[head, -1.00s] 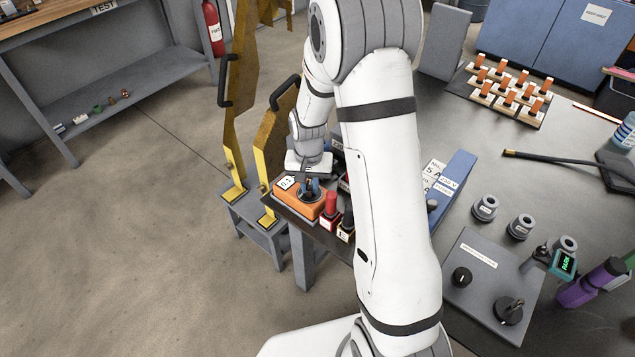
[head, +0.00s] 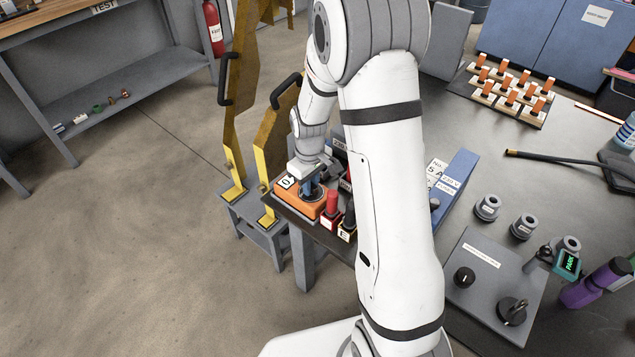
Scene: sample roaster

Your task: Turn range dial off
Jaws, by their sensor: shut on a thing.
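An orange meter box (head: 287,199) sits at the left end of the grey bench, with a small white label at its left. A dark round dial (head: 311,192) is on its top face. My gripper (head: 312,184) reaches down from above, shut on the dial. The gripper and wrist cover much of the dial, so its pointer and setting cannot be read.
A red plug (head: 331,203) and a black plug (head: 349,217) stand just right of the meter. A blue box (head: 455,180) and a grey panel with knobs (head: 486,275) lie further right. Yellow guards (head: 265,177) stand close at the left.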

